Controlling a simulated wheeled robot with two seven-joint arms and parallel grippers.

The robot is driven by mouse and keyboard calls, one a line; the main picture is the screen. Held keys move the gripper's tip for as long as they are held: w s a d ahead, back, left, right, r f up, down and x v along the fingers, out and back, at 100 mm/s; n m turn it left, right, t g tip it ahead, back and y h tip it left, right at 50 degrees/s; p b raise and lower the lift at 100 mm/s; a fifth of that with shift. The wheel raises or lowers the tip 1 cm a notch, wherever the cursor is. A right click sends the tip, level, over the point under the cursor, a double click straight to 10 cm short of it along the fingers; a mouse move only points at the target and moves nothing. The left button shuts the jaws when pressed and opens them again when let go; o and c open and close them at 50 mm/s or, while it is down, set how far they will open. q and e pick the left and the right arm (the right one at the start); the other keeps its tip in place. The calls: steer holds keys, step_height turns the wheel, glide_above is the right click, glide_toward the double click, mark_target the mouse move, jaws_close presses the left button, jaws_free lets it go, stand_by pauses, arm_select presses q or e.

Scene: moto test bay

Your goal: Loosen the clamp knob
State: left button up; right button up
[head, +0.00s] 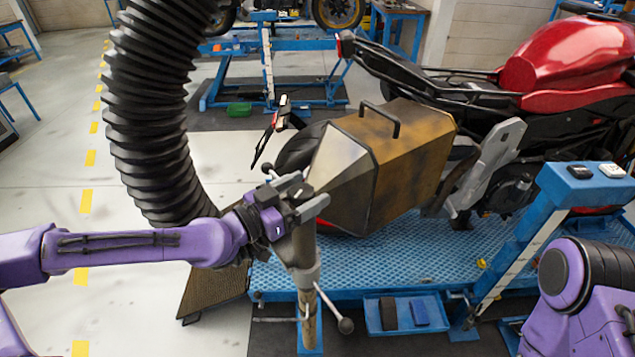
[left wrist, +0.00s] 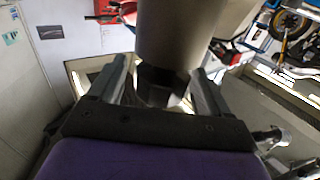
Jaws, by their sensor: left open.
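My left gripper (head: 301,194) is open at the top of the upright stand, beside the hood's tapered end. In the left wrist view its two fingers (left wrist: 162,90) stand apart, on either side of a dark faceted part (left wrist: 160,88) under a grey cylinder (left wrist: 172,35). This part looks like the clamp knob; I cannot tell whether the fingers touch it. In the head view the gripper hides it. The stand (head: 305,268) has a grey collar and a thin lever ending in a ball (head: 346,325). My right gripper is out of view; only its arm shows.
A rusty metal hood (head: 410,150) with a black handle stands right of the gripper. A black corrugated hose (head: 150,110) hangs behind my left arm. A red motorcycle (head: 560,65) stands on a blue lift (head: 400,255). A blue tray (head: 405,315) is low in front.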

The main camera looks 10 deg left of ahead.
arm_select(q)
steer(key=shift+s+a, duration=0.15)
steer(key=shift+s, duration=0.05)
steer(key=c, duration=0.9)
steer(key=shift+c, duration=0.2)
